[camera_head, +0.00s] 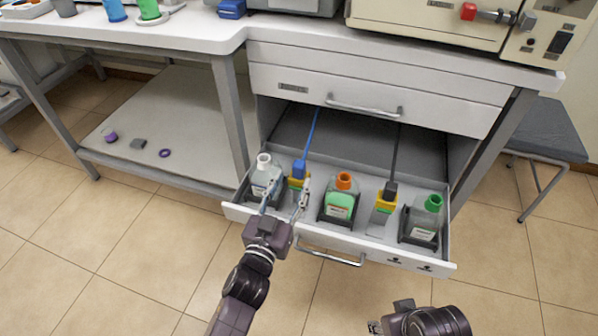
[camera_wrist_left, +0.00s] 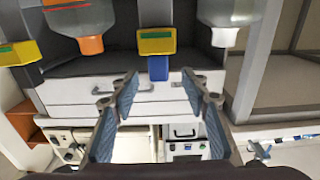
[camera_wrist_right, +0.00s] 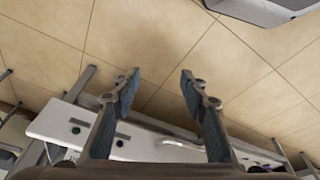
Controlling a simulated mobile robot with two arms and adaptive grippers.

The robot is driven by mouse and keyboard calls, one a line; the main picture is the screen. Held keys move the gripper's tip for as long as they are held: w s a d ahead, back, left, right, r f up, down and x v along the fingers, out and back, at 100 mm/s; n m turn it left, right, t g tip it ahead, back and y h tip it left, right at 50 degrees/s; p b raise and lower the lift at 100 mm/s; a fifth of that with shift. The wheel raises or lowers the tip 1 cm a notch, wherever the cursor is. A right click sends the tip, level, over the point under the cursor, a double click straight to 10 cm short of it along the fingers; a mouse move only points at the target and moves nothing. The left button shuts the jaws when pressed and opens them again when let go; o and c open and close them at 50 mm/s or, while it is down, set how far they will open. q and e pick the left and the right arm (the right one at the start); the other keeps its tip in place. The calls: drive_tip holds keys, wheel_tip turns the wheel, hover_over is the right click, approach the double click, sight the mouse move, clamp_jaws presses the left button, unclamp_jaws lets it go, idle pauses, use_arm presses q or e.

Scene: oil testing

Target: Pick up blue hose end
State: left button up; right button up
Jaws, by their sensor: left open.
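The blue hose end (camera_head: 299,168) stands upright in a yellow holder (camera_head: 296,183) in the open drawer, with a blue hose running up behind it. My left gripper (camera_head: 287,194) is open and empty, its fingers reaching over the drawer's front edge close to the holder. In the left wrist view, which looks upside down, the blue hose end (camera_wrist_left: 158,68) and yellow holder (camera_wrist_left: 156,41) lie just beyond the gap between the fingertips (camera_wrist_left: 160,82).
The drawer (camera_head: 318,243) also holds a white-capped bottle (camera_head: 263,172), an orange-capped green bottle (camera_head: 341,204), a black hose end (camera_head: 389,190) in another yellow holder and a green-capped bottle (camera_head: 427,215). A closed drawer (camera_head: 440,109) is above. The floor in front is clear.

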sight(297, 173)
use_arm(q)
drive_tip(key=shift+b+x, duration=0.55)
drive_tip(key=shift+x, duration=2.45)
use_arm(e)
drive_tip(key=shift+v, duration=2)
use_arm(q)
clamp_jaws()
